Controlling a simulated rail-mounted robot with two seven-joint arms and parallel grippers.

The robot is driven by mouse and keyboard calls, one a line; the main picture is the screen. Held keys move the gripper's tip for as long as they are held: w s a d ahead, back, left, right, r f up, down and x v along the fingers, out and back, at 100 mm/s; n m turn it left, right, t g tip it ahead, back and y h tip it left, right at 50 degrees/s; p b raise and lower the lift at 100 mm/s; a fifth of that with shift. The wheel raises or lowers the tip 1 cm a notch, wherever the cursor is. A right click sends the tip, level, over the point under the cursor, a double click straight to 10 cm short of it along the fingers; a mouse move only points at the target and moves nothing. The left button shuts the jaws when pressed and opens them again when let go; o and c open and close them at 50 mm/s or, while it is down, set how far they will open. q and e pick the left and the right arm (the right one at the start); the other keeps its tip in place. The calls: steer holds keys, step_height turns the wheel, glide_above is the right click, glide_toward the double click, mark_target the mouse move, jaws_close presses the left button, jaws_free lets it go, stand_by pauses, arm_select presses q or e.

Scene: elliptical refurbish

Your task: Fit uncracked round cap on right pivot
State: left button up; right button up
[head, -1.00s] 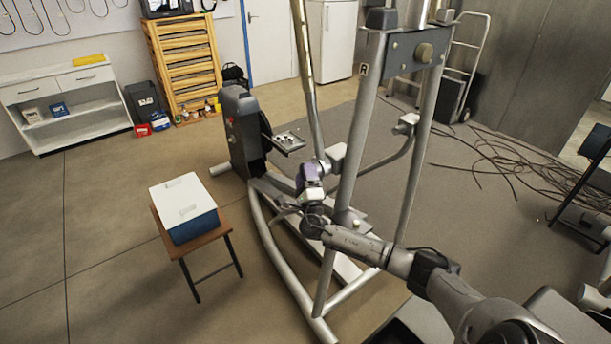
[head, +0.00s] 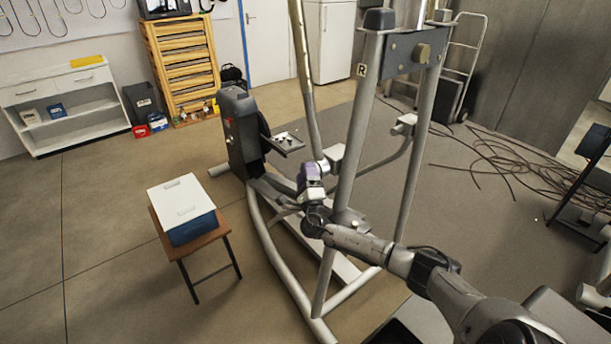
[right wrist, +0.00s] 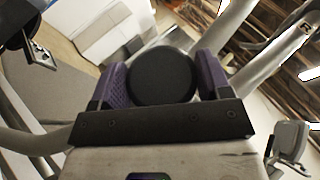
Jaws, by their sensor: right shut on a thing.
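My right gripper (head: 309,180), with purple finger pads, is beside the machine's near upright, low in front of the lever arm. In the right wrist view it is shut on a round black cap (right wrist: 161,75), its smooth face showing between the pads. No crack shows on that face. The elliptical trainer's near upright (head: 352,150) carries an "R" tag (head: 361,70) near its top. I cannot clearly make out the right pivot. A pale block (head: 333,154) on the lever arm is just above and right of the gripper. The left gripper is out of view.
A white-lidded blue box (head: 185,207) stands on a small wooden table (head: 205,238) at left. Cables (head: 510,165) lie on the mat at right. Left floor is mostly clear.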

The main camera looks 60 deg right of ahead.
stand_by(0.4)
steer(key=o, duration=1.3)
steer(key=shift+d, duration=0.2)
steer(key=shift+c, duration=0.2)
steer(key=shift+a, duration=0.1)
